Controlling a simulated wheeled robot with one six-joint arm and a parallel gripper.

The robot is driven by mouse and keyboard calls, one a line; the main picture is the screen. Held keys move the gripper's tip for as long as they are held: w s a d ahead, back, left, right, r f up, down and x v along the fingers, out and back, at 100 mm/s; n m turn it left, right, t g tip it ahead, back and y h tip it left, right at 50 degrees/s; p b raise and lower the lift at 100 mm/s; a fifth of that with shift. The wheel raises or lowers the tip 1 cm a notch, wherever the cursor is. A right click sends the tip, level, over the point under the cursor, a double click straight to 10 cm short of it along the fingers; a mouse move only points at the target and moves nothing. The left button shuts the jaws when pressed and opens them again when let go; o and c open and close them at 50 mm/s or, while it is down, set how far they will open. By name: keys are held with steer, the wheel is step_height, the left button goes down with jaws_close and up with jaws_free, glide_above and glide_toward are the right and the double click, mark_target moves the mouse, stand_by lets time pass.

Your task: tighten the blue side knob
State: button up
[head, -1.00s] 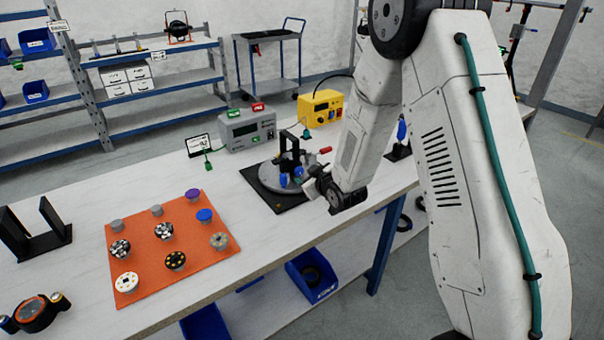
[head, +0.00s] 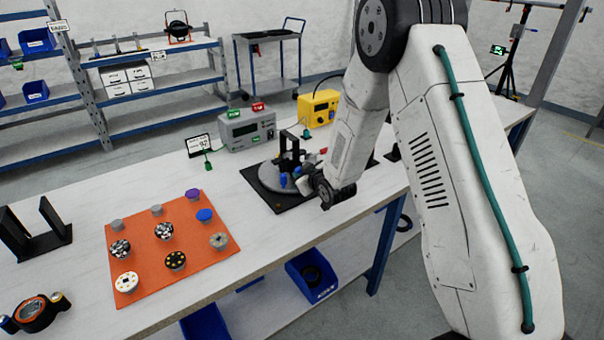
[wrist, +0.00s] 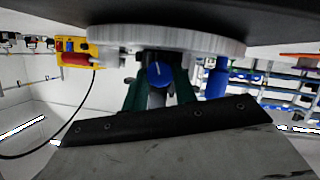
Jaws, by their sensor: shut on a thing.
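The blue side knob (wrist: 160,75) shows in the wrist view, round-faced with a pale line on it, just beside the rim of a grey disc (wrist: 120,38). My gripper (wrist: 160,88) is shut on it, with a dark green finger on each side. In the head view the disc (head: 256,178) lies on a black base plate (head: 270,201) and carries a black upright bracket (head: 284,146). My gripper (head: 304,184) is at its right side, and its fingertips are too small to make out there. A blue cylinder (wrist: 217,82) stands apart from the fingers.
A grey meter box (head: 247,130) and a yellow box (head: 318,108) stand behind the disc. An orange mat (head: 145,230) with several round pieces lies at left. White table is clear between mat and plate.

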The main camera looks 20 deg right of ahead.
steer(key=m+y, duration=0.2)
steer(key=m, duration=0.1)
steer(key=shift+d+g, duration=0.2)
steer(key=shift+g, duration=0.2)
steer(key=shift+w+d+m+g+y, duration=0.1)
steer(key=shift+m+g+y, duration=0.2)
steer(key=shift+m+y, duration=1.05)
steer(key=shift+m, duration=0.35)
steer(key=shift+h, duration=0.25)
steer(key=o, duration=1)
